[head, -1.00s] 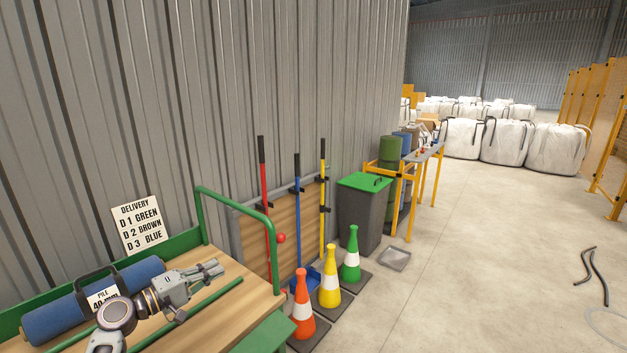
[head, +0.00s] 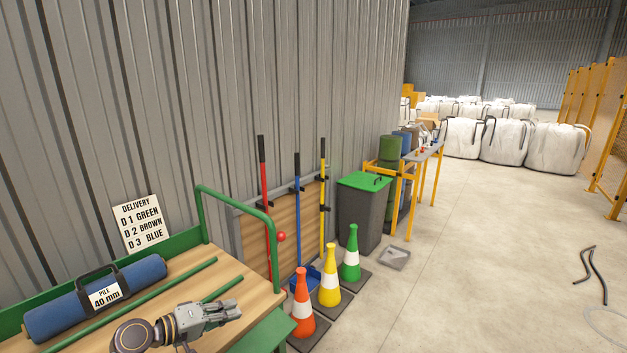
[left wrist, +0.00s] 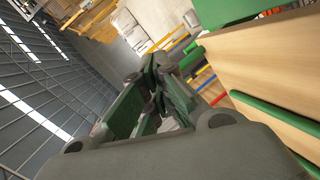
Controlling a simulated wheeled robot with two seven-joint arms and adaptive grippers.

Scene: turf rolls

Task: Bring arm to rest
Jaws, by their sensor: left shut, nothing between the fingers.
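My left gripper (head: 232,310) is in the lower left of the head view, in front of the wooden cart top (head: 190,268) and pointing right. Its fingers are shut with nothing between them. They also show closed in the middle of the left wrist view (left wrist: 160,95). A blue roll (head: 140,284) with a black handle and a "PILE 40 mm" label (head: 106,295) lies at the back of the cart top, apart from the gripper. My right gripper does not show.
Green bars (head: 180,284) lie along the cart top, and a green rail (head: 240,207) rises at its end. Orange, yellow and green cones (head: 330,280) stand right of it. A delivery sign (head: 140,223) stands behind. The floor (head: 480,250) at right is mostly clear.

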